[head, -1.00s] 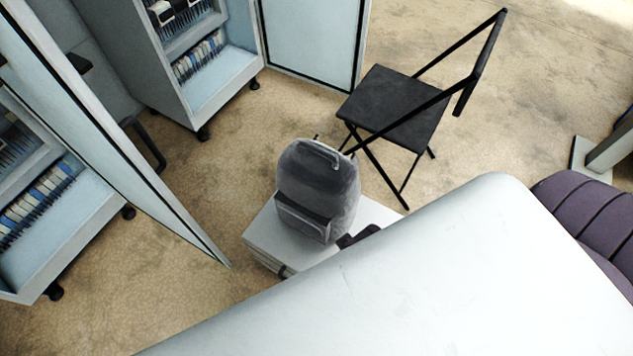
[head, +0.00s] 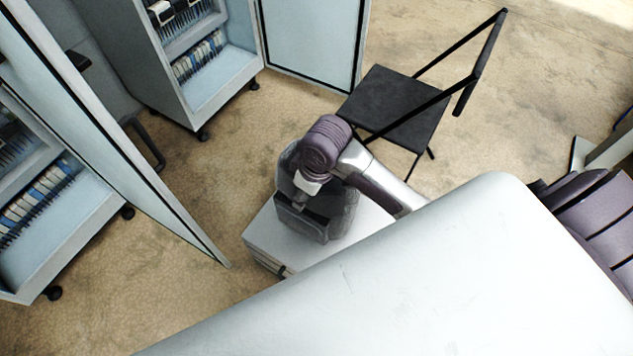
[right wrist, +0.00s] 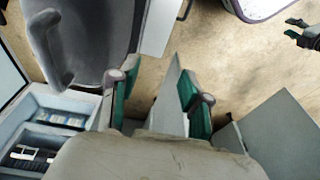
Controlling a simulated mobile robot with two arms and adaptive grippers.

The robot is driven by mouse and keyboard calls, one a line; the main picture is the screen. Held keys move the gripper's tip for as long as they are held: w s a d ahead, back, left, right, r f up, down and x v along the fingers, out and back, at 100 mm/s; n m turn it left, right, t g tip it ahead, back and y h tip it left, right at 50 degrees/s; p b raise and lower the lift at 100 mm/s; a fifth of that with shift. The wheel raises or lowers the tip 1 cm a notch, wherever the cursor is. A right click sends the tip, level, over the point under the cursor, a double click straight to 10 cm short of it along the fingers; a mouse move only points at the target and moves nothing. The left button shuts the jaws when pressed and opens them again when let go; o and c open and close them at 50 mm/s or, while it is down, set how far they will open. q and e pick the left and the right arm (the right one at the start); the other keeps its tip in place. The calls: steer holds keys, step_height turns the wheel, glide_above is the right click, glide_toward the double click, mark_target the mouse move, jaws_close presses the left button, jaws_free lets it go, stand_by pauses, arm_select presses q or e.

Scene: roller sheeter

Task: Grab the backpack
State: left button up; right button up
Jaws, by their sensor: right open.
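The grey backpack (head: 320,218) stands upright on a white cabinet (head: 262,236). My right arm reaches over its top in the head view and covers its handle; the fingers are hidden there. In the right wrist view the backpack (right wrist: 90,40) fills the upper left, with its handle loop (right wrist: 48,45) at the far left. My right gripper (right wrist: 157,92) is open, with its green-padded fingers apart and no backpack part between them. The handle lies left of both fingers. My left gripper (right wrist: 296,28) shows small at the right edge of that view and looks open and empty.
A black folding chair (head: 395,108) stands just behind the backpack. Open equipment cabinets (head: 205,75) with doors stand at left and back. A large white surface (head: 430,270) fills the foreground. Carpeted floor (head: 200,180) is clear left of the backpack.

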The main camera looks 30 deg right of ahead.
steer(key=w+d+r+g+h, duration=0.2)
steer(key=w+d+r, duration=0.8)
steer(key=w, duration=0.3)
step_height(320, 180, down, 9)
steer(key=shift+a+r, duration=0.15)
steer(key=f, duration=0.5)
steer(key=shift+s+f, duration=0.1)
steer(key=shift+s, duration=0.15)
jaws_close()
